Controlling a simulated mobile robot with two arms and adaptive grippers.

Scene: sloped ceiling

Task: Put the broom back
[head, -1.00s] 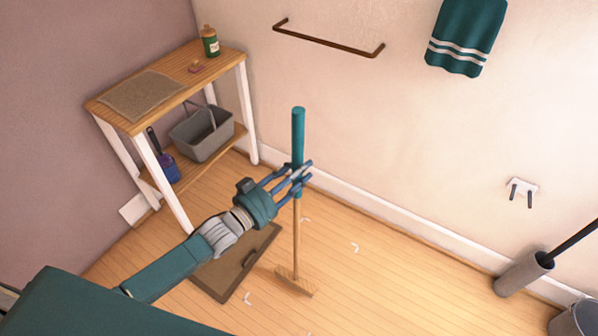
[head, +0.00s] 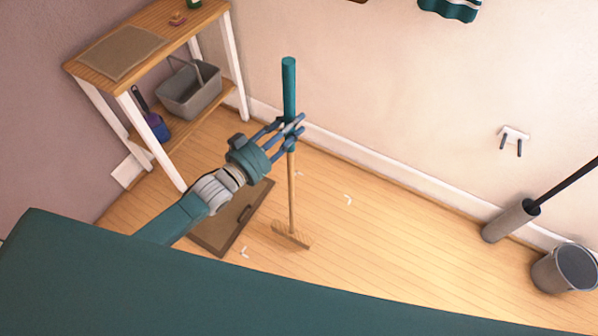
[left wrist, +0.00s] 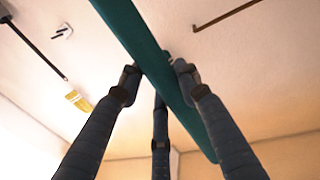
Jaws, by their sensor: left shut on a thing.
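The broom (head: 291,190) stands nearly upright, with a teal grip on top, a wooden lower shaft and a flat head low over the wooden floor. I cannot tell whether the head touches the floor. My left gripper (head: 291,130) is shut on the lower part of the teal grip. In the left wrist view the teal grip (left wrist: 150,60) runs between my gripper's fingers (left wrist: 160,85). A white wall holder (head: 514,137) with two dark pegs is empty on the wall at the right; it also shows in the left wrist view (left wrist: 62,31). My right gripper is not in view.
A shelf unit (head: 185,35) with a grey basket (head: 190,92) and a blue dustpan (head: 156,127) stands at the left. A grey cylinder (head: 510,221) with a dark handle and a bucket (head: 541,272) stand at right.

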